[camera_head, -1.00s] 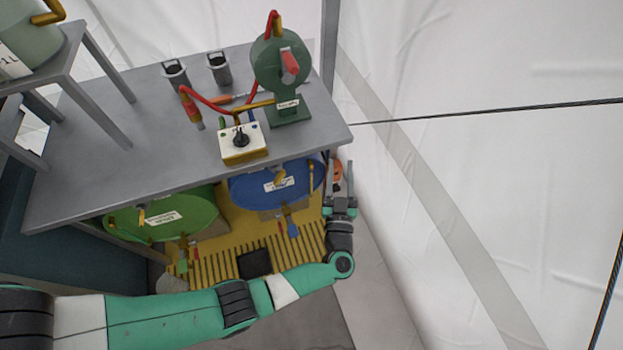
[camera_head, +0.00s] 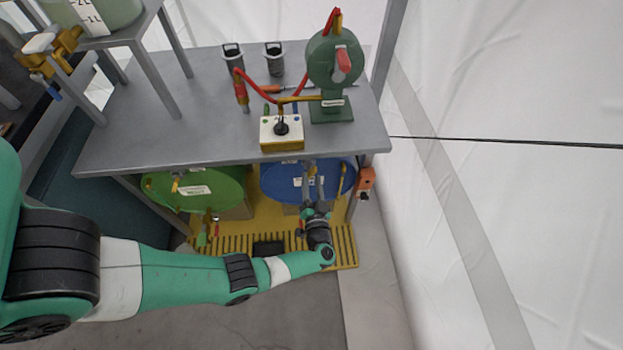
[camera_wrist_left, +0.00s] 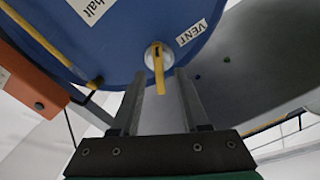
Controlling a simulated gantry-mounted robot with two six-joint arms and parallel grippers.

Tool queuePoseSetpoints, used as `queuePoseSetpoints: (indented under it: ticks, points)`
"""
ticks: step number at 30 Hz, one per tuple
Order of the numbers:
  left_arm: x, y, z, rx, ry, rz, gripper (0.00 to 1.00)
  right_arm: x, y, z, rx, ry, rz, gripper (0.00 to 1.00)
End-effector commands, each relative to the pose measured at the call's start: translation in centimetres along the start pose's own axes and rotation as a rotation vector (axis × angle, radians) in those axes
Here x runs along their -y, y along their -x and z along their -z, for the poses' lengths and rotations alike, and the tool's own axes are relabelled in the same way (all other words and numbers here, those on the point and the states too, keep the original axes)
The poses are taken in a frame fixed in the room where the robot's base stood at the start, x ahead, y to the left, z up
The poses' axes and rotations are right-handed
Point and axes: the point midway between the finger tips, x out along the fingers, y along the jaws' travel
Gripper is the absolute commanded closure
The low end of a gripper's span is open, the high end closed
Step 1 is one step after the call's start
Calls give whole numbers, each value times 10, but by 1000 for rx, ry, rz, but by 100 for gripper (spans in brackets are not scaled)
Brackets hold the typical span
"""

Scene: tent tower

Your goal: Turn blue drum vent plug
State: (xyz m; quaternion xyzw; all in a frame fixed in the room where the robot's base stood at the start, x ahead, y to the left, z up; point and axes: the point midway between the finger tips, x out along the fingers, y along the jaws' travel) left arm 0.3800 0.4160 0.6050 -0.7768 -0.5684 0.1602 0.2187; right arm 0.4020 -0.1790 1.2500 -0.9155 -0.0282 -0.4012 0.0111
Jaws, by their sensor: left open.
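The blue drum (camera_head: 280,185) lies on its side under the bench, its end facing out. The wrist view shows its blue face (camera_wrist_left: 125,35) up close. The vent plug (camera_wrist_left: 158,60) is a yellow handle on a pale round fitting, beside a white VENT label (camera_wrist_left: 191,33). My left gripper (camera_head: 312,172) is in front of the drum's right part, fingers pointing at it. In the left wrist view the gripper (camera_wrist_left: 161,78) is open, one finger on each side of the yellow handle and apart from it. In the head view my fingers partly hide the plug. My right gripper is out of view.
A green drum (camera_head: 215,190) lies left of the blue one, above a yellow slatted pallet (camera_head: 345,250). An orange box (camera_head: 365,180) is at the bench's right leg. The grey bench top (camera_head: 180,125) overhangs the drums and carries a green pump (camera_head: 330,75) and a switch box (camera_head: 270,143).

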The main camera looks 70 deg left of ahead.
Motion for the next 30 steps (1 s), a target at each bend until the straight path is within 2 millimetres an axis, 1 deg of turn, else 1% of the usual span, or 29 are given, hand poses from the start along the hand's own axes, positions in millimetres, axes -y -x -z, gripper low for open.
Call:
queuePoseSetpoints:
  ticks: [1,4,12,14,18,20,30]
  points:
    - [-1,-7,-2,0,2,2,55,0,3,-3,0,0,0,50]
    - [0,-15,-1,0,-1,1,55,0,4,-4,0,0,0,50]
    - [0,-17,1,-1,-1,-1,55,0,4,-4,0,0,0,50]
    - [0,-17,1,-1,-1,-1,64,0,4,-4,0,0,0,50]
    - [0,-17,1,-1,0,-1,89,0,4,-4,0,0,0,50]
    - [0,-17,1,-1,0,-1,100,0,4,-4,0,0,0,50]
    - [0,-17,1,-1,4,-1,100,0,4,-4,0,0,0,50]
